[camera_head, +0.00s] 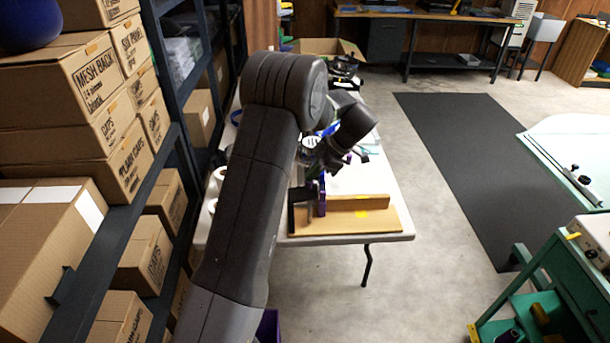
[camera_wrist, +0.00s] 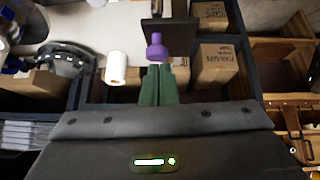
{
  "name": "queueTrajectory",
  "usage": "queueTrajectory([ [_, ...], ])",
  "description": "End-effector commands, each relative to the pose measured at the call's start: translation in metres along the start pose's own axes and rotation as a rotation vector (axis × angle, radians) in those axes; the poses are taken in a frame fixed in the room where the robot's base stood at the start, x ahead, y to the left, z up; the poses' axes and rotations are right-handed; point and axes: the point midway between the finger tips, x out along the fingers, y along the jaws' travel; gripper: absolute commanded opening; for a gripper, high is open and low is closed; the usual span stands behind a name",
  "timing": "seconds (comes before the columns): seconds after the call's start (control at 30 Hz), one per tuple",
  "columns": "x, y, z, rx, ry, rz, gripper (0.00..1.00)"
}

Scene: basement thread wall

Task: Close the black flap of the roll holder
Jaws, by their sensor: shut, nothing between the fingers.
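The roll holder has a tan wooden base (camera_head: 365,218) and stands on the white table in the head view. Its black flap (camera_head: 301,214) is at the left end of the base, with an upright purple part (camera_head: 321,198) beside it. In the wrist view a dark panel (camera_wrist: 184,26), which looks like the flap, is at the top centre with a purple knob (camera_wrist: 156,46) in front of it. My gripper (camera_wrist: 157,68) has its green fingers together, empty, with tips just below the knob in the picture. I cannot tell whether they touch it. In the head view my arm hides the fingers.
The white table (camera_head: 385,185) also holds white rolls (camera_head: 220,173) at its left edge and dark clutter behind. A blue shelf rack (camera_head: 130,215) with cardboard boxes stands close on the left. The floor right of the table, with a dark mat (camera_head: 460,160), is clear.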

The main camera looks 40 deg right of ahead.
Motion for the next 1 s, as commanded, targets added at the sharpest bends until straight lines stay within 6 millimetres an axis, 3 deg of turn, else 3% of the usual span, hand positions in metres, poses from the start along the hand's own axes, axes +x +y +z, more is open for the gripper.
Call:
queueTrajectory([
  [0.4, 0.007, -0.001, 0.023, 0.000, -0.010, -0.001, 0.00],
  [1.0, 0.007, -0.002, 0.025, 0.001, -0.010, -0.003, 0.00],
])
